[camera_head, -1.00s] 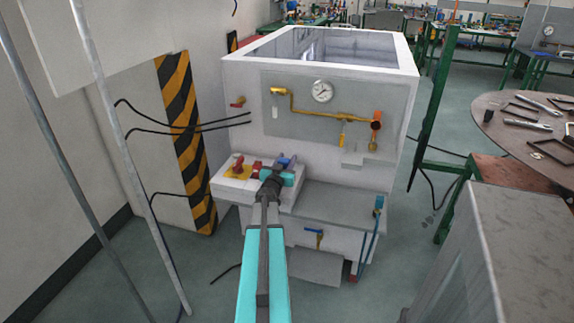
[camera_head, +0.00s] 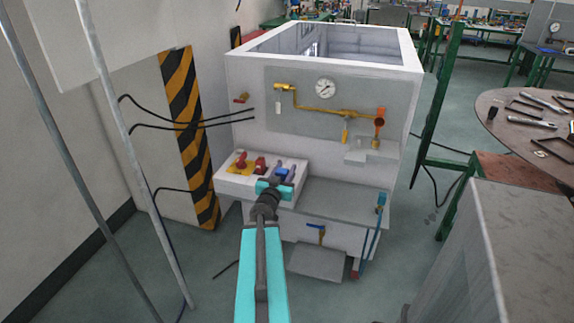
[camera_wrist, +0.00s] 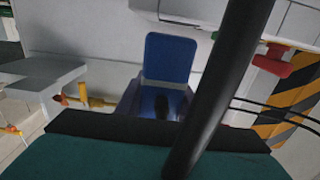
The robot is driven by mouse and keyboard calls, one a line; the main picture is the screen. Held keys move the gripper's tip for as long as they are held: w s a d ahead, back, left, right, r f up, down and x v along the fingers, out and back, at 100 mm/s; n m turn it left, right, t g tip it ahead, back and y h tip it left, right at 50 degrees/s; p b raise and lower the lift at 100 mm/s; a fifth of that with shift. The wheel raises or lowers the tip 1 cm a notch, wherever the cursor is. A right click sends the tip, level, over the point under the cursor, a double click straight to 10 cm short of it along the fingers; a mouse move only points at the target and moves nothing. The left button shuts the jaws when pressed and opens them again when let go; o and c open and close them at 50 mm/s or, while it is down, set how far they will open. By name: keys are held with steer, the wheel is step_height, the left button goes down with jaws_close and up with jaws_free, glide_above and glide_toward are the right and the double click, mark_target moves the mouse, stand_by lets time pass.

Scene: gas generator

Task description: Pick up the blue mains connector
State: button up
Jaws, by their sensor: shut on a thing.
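My gripper (camera_head: 275,188) is shut in front of the white control box on the machine's front-left. A small blue fitting (camera_head: 282,174) shows just behind the jaws. In the wrist view a blue fitting with a raised flat blue flap (camera_wrist: 168,58) lies straight ahead, with a dark spot below the flap. A thick dark rod crosses that view diagonally and covers its right side. The teal gripper body fills the bottom. The blue mains connector in the jaws is mostly hidden, and its outline cannot be made out.
The white control box (camera_head: 226,184) carries a red handle on a yellow plate (camera_head: 241,163). Black cables (camera_head: 190,124) run along the left. A gauge panel (camera_head: 300,115) is above, a grey ledge (camera_head: 340,205) to the right. A round table (camera_head: 500,130) stands at right.

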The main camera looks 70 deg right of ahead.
mark_target(283, 177)
steer(key=shift+s+a+r+p, duration=0.2)
steer(key=shift+a+p, duration=0.1)
steer(key=shift+a, duration=0.25)
steer(key=shift+s+a+r+p, duration=0.1)
steer(key=shift+a+r+p, duration=0.15)
steer(key=shift+a, duration=0.3)
steer(key=shift+f+p, duration=0.1)
steer(key=shift+p, duration=0.5)
steer(key=a+p, duration=0.1)
steer(key=p, duration=0.2)
steer(key=shift+s, duration=0.1)
steer(key=shift+a+p, duration=0.4)
steer(key=shift+p, duration=0.6)
steer(key=shift+s+a+p, duration=0.1)
steer(key=shift+a+p, duration=0.15)
steer(key=shift+p, duration=0.15)
